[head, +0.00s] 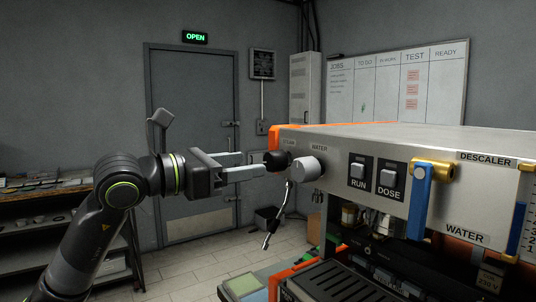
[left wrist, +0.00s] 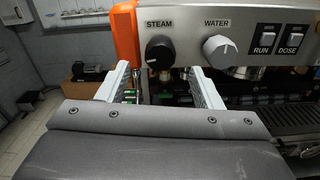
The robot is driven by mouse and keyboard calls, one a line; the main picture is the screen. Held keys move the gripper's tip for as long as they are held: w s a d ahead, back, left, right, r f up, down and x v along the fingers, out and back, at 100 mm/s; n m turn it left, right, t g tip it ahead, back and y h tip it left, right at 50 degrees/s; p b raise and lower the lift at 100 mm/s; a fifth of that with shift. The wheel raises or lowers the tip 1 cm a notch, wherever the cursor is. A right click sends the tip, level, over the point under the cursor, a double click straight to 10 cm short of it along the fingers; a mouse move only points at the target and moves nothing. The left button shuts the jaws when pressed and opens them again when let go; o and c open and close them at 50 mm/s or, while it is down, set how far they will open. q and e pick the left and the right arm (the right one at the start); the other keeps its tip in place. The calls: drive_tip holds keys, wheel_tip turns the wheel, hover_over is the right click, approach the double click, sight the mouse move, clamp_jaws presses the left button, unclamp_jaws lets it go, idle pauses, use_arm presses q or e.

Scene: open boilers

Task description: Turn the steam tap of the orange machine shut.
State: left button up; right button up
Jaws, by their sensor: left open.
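The orange machine (head: 452,146) stands at the right with a silver front panel and orange side edges; it also shows in the left wrist view (left wrist: 125,34). Its steam tap is a black knob (head: 277,160) at the panel's left end, under the STEAM label in the left wrist view (left wrist: 160,52). In the left wrist view the knob appears between and beyond the fingertips. I cannot tell whether they touch it. My right gripper is not in view.
A grey WATER knob (head: 306,168) sits just right of the steam tap. RUN (head: 358,173) and DOSE (head: 388,181) switches follow. A steam wand (head: 277,215) hangs below the taps. A brass valve with a blue lever (head: 420,200) is further right.

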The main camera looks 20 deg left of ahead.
sight(268, 160)
use_arm(q)
drive_tip(key=shift+p+x, duration=1.05)
drive_tip(key=shift+x, duration=2.05)
drive_tip(key=shift+c, duration=0.4)
